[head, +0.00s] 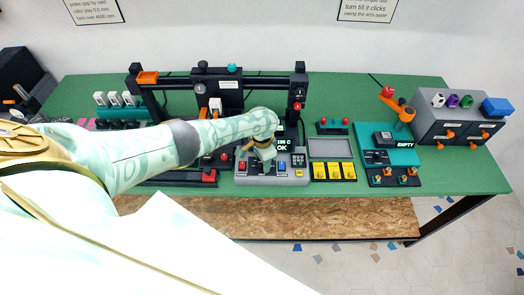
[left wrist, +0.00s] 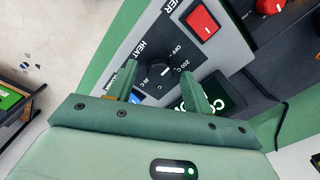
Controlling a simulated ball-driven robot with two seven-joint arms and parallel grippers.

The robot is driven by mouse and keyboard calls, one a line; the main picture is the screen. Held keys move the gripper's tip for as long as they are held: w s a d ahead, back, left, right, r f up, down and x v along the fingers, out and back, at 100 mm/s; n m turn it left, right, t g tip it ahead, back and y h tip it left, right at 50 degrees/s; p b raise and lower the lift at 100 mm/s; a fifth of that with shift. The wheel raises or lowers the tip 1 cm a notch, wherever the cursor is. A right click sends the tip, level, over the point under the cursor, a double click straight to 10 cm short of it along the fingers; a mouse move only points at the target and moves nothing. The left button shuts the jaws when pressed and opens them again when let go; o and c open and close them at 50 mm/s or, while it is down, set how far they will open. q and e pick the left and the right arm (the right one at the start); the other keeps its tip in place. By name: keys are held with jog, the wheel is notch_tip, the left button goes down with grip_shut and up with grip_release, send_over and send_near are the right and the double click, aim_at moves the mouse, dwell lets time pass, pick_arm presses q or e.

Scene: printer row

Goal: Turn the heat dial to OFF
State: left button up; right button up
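The heat dial (left wrist: 160,72) is a small dark knob on the grey control box, beside the word HEAT. OFF and 200 C are printed around it; I cannot clearly tell where it points. In the left wrist view my left gripper (left wrist: 162,78) is open, with one green finger on each side of the dial; contact cannot be told. In the head view my left gripper (head: 264,150) is over the control box (head: 272,190) and hides the dial there. My right gripper is not in view.
A black gantry printer (head: 225,85) stands behind the box. A grey tray with yellow blocks (head: 333,171) and a teal unit (head: 388,158) stand to the right on the green table.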

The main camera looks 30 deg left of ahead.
pick_arm(q)
notch_tip(320, 180, up, 8)
jog(key=p, duration=0.4)
jog(key=shift+f, duration=0.2)
notch_tip(320, 180, up, 9)
jog(key=p, duration=0.3)
jog(key=shift+f, duration=0.15)
